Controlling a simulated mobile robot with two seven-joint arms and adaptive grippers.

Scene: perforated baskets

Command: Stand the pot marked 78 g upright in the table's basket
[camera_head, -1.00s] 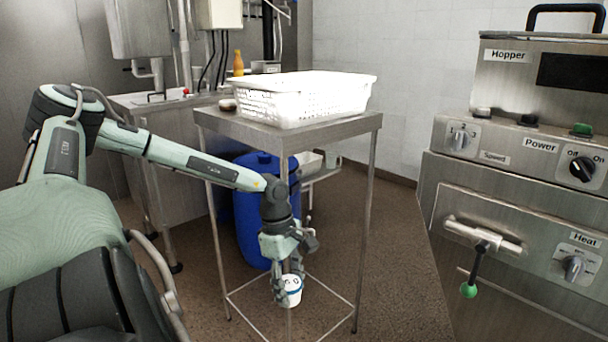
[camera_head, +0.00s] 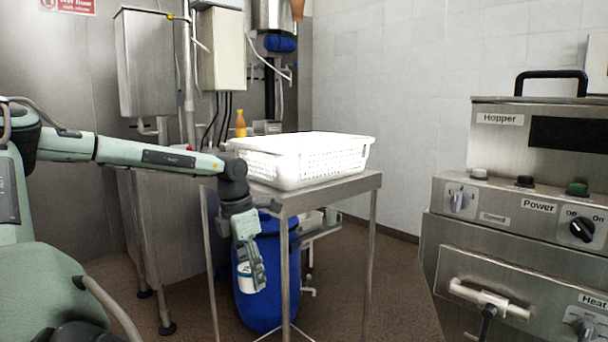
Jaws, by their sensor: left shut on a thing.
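My left gripper (camera_head: 252,271) hangs fingers-down in front of the table's near left side, below the tabletop. The white perforated basket (camera_head: 345,160) stands on the steel table (camera_head: 330,192), above and to the right of the gripper. The basket's inside is barely visible from this height. My right gripper does not show.
A blue barrel (camera_head: 268,308) stands behind the gripper, partly under the table. A steel machine (camera_head: 450,255) with knobs and a lever fills the right side. An orange bottle (camera_head: 240,124) stands behind the basket. Floor shows between the table and the machine.

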